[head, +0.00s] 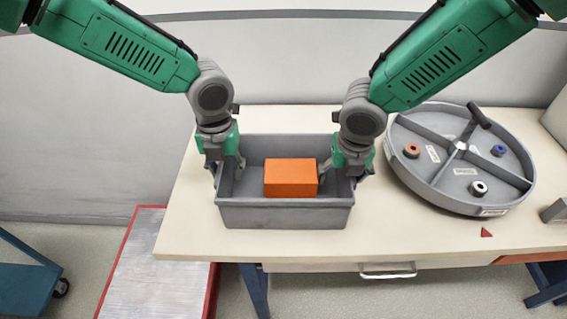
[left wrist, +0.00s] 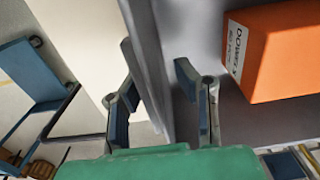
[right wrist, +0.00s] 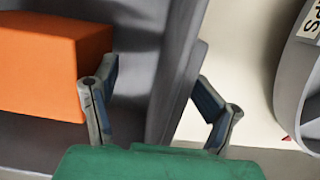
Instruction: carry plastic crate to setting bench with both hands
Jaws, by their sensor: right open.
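A grey plastic crate (head: 285,215) sits on the bench (head: 300,254), with an orange box (head: 290,178) inside it. My left gripper (head: 228,168) is at the crate's left wall. In the left wrist view its fingers (left wrist: 155,58) stand on either side of the wall, closer together than the right ones; whether they press on it is unclear. My right gripper (head: 343,172) is at the right wall. In the right wrist view its open fingers (right wrist: 158,75) straddle that wall with gaps. The pictures do not show clearly which surface is the setting bench.
A round grey divided tray (head: 415,180) with small rings stands right of the crate. A red triangular piece (head: 486,232) lies before it. A red-edged metal surface (head: 150,270) is lower at the left. A blue cart (head: 25,275) stands far left.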

